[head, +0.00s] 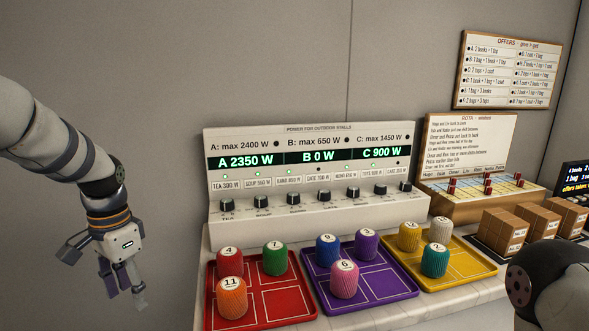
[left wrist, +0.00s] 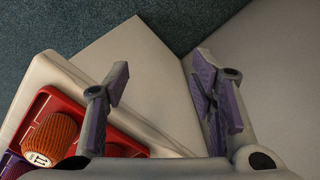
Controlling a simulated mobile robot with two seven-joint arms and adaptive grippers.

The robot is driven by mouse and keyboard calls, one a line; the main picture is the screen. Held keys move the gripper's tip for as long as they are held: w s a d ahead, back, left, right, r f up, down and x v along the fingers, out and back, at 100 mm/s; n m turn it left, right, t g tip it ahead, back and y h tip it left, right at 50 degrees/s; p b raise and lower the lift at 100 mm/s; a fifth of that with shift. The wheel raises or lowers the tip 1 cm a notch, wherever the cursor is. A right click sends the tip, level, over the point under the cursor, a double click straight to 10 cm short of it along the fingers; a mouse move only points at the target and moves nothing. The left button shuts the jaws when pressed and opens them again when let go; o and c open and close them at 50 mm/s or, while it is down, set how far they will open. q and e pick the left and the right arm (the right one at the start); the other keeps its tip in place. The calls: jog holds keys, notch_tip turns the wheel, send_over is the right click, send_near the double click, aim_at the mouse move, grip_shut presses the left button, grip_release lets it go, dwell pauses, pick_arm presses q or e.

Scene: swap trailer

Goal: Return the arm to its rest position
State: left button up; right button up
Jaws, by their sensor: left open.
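The tea knob (head: 227,206) is the leftmost black knob on the front of the white power panel (head: 225,150), under the label "TEA 300 W". Its exact pointing direction is too small to tell. The panel's display reads A 2350 W, B 0 W and C 900 W. My left gripper (head: 123,289) is to the left of the panel, apart from it, pointing down, open and empty. In the left wrist view its two purple-padded fingers (left wrist: 165,100) stand apart with nothing between them. My right gripper does not show; only a dark part of my right arm is at the lower right.
A red tray (head: 297,308), a purple tray (head: 398,286) and a yellow tray (head: 470,258) with numbered spools stand before the panel. Brown boxes (head: 497,229) and a rota board (head: 468,147) are to the right. The space left of the panel is free.

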pick_arm(q)
jog(key=s+d+f+n, duration=0.1)
jog(key=s+d+f, duration=0.2)
jog(key=f, duration=0.5)
jog(key=s+d+f+n, duration=0.1)
jog(key=s+d+f, duration=0.2)
jog(key=f, duration=0.5)
jog(key=s+d+f+n, duration=0.1)
jog(key=s+d+f, duration=0.2)
jog(key=s, duration=1.1)
jog(key=s+d+f+n+g, duration=0.1)
jog(key=s+f, duration=0.4)
jog(key=s, duration=0.9)
jog(key=shift+s+d+n, duration=0.25)
jog(key=shift+d+n, duration=0.55)
jog(key=shift+d, duration=0.25)
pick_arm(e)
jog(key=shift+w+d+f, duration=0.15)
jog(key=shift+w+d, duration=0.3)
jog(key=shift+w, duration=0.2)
pick_arm(q)
jog(key=shift+f, duration=0.1)
